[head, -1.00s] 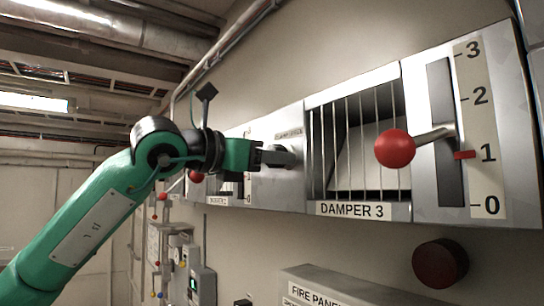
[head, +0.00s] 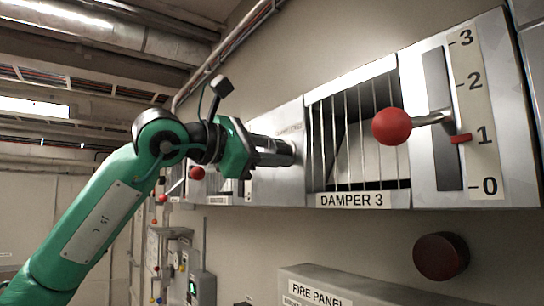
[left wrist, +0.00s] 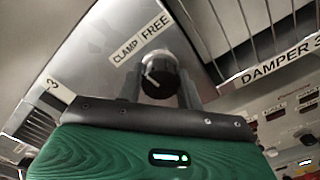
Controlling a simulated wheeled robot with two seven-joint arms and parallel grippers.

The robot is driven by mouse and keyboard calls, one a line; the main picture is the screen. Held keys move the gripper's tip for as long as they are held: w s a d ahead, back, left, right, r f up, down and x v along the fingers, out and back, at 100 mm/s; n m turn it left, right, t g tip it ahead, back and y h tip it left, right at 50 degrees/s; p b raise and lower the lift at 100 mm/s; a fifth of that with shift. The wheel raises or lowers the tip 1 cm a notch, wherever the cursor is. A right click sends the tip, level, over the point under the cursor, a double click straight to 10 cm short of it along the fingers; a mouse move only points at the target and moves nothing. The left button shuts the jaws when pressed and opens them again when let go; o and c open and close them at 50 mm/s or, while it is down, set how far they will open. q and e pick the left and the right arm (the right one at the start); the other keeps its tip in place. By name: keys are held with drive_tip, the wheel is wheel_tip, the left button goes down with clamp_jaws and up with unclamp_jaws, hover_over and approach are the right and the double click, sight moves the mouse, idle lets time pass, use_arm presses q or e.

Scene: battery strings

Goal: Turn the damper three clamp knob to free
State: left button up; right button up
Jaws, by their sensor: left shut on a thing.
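The damper three clamp knob (left wrist: 160,76) is a dark round knob with a white pointer line, under a label reading CLAMP and FREE (left wrist: 140,40). I cannot tell surely which word the line points at. My left gripper (left wrist: 158,92) is shut on the knob, one finger on each side of it. In the head view my left gripper (head: 278,152) reaches the panel left of the DAMPER 3 grille (head: 350,130), and its fingers partly hide the knob. My right gripper is not in view.
The damper lever's red ball (head: 391,126) sticks out right of the grille, beside a 0 to 3 scale (head: 476,115) with a red marker near 1. A dark red round button (head: 441,257) and a fire panel box (head: 340,290) are below.

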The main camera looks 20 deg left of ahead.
use_arm(q)
drive_tip(key=m, duration=0.5)
drive_tip(key=shift+m, duration=0.3)
drive_tip(key=m, duration=0.4)
drive_tip(key=shift+m, duration=0.4)
drive_tip(key=shift+p, duration=0.3)
drive_tip(key=o, duration=1)
drive_tip(key=shift+c, duration=0.2)
